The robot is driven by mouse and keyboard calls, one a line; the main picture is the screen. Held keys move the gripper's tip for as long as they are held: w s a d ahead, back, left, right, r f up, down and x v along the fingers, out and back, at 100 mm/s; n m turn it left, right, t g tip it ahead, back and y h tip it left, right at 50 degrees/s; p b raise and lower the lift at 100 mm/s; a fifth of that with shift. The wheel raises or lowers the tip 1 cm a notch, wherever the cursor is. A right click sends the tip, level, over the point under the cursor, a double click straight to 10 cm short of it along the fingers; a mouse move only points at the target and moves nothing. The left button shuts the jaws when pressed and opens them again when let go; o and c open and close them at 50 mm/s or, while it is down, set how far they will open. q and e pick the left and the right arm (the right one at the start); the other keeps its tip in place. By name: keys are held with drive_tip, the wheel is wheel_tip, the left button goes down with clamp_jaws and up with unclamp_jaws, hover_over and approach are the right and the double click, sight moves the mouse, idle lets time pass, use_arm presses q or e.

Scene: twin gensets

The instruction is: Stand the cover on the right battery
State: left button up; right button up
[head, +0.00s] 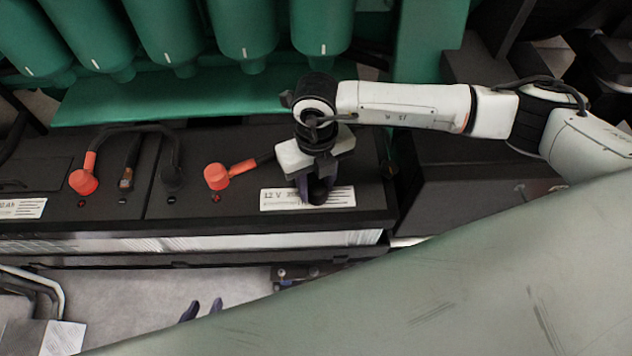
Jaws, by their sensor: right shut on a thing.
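I cannot tell whether the cover touches the battery. My left gripper (203,309) shows only two dark purple fingertips, apart and empty, over the pale floor in front; the rest is hidden.
The left battery (50,165) stands alongside, with a red cap (83,181) and cables. Green engine parts (170,100) are behind. A large grey-green panel (450,290) covers the lower right. A metal-framed object (45,335) is lower left.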

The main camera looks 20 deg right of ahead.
sight(316, 186)
drive_tip(key=shift+f, duration=0.1)
drive_tip(key=shift+f, duration=0.15)
drive_tip(key=o, duration=1)
drive_tip(key=shift+r, duration=0.2)
wheel_tip(316, 186, up, 12)
drive_tip(key=shift+r+b, duration=0.1)
drive_tip(key=shift+b, duration=0.4)
